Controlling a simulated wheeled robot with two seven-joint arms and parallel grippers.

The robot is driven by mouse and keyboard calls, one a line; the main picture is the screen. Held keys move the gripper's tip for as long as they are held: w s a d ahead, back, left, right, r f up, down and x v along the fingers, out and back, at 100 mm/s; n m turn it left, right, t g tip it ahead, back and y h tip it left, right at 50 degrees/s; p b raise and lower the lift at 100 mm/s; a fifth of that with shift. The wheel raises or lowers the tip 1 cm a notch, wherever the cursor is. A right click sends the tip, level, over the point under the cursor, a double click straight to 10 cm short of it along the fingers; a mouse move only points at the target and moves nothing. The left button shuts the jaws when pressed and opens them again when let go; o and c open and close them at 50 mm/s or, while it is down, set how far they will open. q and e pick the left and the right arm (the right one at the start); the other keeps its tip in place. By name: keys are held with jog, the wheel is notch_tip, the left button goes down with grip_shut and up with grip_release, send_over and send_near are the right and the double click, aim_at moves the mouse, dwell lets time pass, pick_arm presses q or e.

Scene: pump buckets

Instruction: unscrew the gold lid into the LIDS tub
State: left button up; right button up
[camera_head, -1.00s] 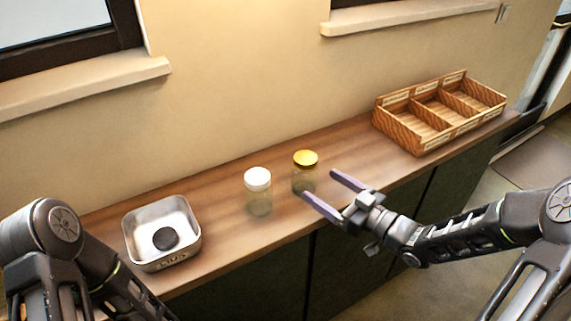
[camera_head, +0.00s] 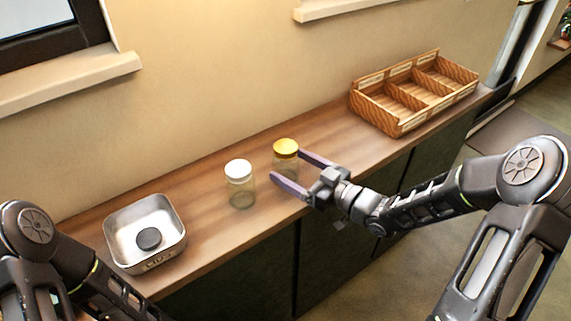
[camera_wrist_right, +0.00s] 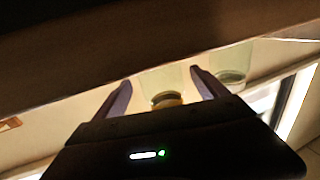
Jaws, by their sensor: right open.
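A glass jar (camera_head: 284,167) with a gold lid (camera_head: 286,147) stands upright on the counter. My right gripper (camera_head: 287,164) is open, its two fingers reaching in from the right at the jar, close to its sides. In the right wrist view, the picture is upside down and the gold lid (camera_wrist_right: 167,99) shows between the open fingers. Contact cannot be told. The metal LIDS tub (camera_head: 117,256) stands at the left end, with a dark round lid (camera_head: 149,239) inside. My left arm shows at the lower left, but its gripper is out of view.
A second jar (camera_head: 240,190) with a white lid (camera_head: 238,168) stands just left of the gold-lidded one. A wooden compartment box (camera_head: 392,124) stands at the right back of the counter (camera_head: 200,208). Bare counter lies between the tub and the white-lidded jar. The wall runs behind.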

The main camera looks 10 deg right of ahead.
aim_at(277, 159)
jog(key=p+x, duration=0.1)
jog(key=x, duration=0.3)
jog(key=shift+a+r, duration=0.1)
jog(key=shift+a, duration=0.1)
jog(key=shift+w+a+p, duration=0.25)
jog(key=shift+w+p, duration=0.05)
jog(key=shift+w, duration=0.15)
jog(key=shift+c, duration=0.2)
jog(key=c, duration=1.6)
notch_tip(277, 159, up, 10)
jog(key=shift+f+b, duration=0.1)
jog(key=shift+b, duration=0.25)
